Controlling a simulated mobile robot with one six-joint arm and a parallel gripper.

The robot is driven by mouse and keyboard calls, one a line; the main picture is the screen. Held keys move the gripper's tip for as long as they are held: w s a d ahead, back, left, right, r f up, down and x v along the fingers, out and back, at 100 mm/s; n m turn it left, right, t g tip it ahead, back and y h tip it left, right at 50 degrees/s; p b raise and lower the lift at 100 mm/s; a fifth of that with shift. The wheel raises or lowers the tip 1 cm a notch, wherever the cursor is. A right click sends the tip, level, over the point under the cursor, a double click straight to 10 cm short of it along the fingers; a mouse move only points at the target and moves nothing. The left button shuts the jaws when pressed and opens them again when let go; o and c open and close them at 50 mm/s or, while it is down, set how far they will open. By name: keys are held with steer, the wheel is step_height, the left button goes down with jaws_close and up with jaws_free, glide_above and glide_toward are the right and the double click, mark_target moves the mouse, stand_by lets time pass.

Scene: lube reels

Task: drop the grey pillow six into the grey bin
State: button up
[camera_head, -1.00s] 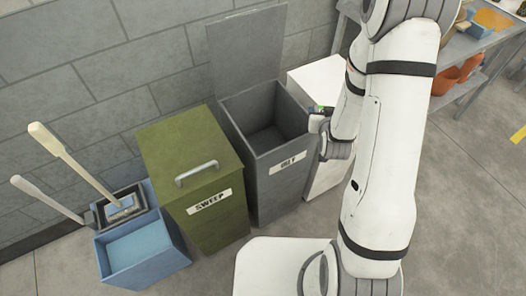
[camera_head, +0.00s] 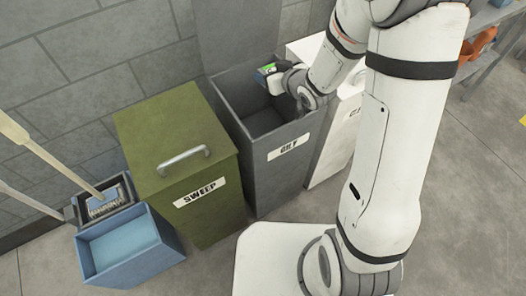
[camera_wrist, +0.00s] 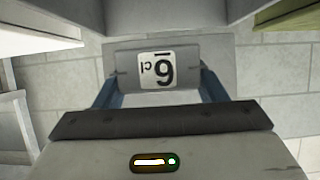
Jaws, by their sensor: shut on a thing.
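The grey bin (camera_head: 285,182) stands against the wall with its lid raised and its mouth open. Its front label appears to read OILY. My gripper (camera_head: 268,72) is over the back part of its mouth, seen from behind and partly hidden by my wrist. In the wrist view my gripper (camera_wrist: 160,92) has its two blue fingers shut on the grey pillow six (camera_wrist: 212,62). The pillow is a flat grey piece with a white label bearing a 6, turned in the picture. In the head view I cannot make the pillow out clearly.
A closed green SWEEP bin (camera_head: 180,140) stands left of the grey bin, and a white bin (camera_head: 335,150) stands right of it. A blue mop bucket (camera_head: 135,250) with long handles is at the far left. A shelf with orange things is at the upper right.

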step_height(320, 180, down, 6)
steer(key=b, duration=0.3)
steer(key=shift+r+b, duration=0.1)
steer(key=shift+b, duration=0.2)
steer(key=o, duration=1.1)
steer(key=shift+b+v, duration=0.45)
steer(key=shift+v, duration=3.45)
